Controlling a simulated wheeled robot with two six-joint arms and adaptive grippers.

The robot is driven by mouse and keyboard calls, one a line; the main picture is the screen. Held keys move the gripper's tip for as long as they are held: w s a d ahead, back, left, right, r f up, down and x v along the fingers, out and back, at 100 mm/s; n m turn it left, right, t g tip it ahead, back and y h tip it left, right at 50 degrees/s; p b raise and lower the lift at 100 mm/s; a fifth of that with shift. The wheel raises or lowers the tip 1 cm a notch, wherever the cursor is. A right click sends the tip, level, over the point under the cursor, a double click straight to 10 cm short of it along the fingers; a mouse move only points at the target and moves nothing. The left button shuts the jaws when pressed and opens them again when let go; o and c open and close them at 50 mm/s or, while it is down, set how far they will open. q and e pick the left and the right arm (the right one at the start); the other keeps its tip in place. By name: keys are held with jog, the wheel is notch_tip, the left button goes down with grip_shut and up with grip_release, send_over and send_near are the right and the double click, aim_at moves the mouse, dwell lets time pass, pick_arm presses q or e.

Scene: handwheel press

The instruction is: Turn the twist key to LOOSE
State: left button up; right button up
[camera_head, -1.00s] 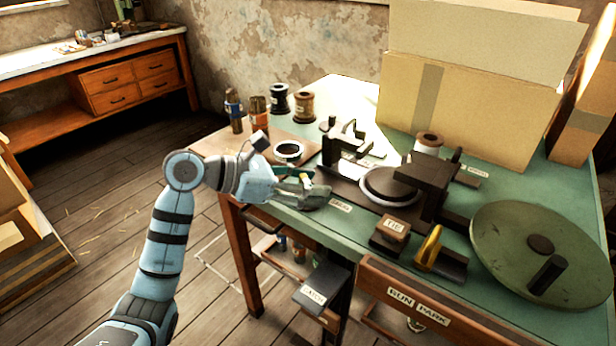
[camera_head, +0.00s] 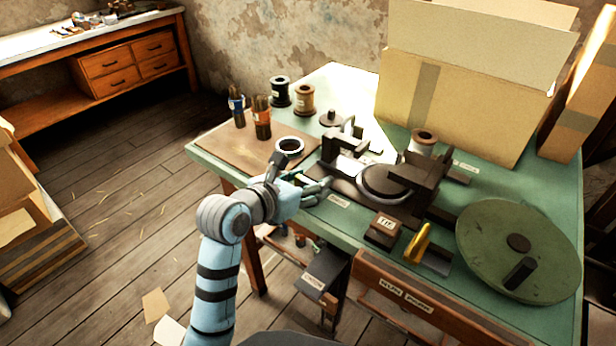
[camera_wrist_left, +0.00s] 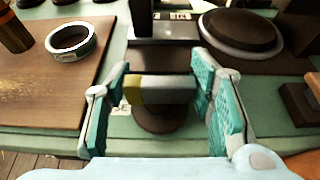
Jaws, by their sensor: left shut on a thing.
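In the head view, my gripper hides most of the key. A small white label (camera_head: 339,200) lies on the table just right of the gripper, too small to read surely. My right gripper is not in view.
The dark press with its round plate (camera_head: 384,181) stands just right of the gripper. A ring-shaped tin (camera_head: 289,147) sits behind it on a brown board (camera_head: 226,150). A yellow lever (camera_head: 416,243) and a large green handwheel (camera_head: 520,240) are farther right. A cardboard box (camera_head: 455,90) stands behind.

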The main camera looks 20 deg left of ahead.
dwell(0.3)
pick_arm(q)
jog(key=o, duration=1.2)
jog(key=v, duration=0.7)
jog(key=shift+s+a, duration=0.1)
jog(key=shift+s, duration=0.15)
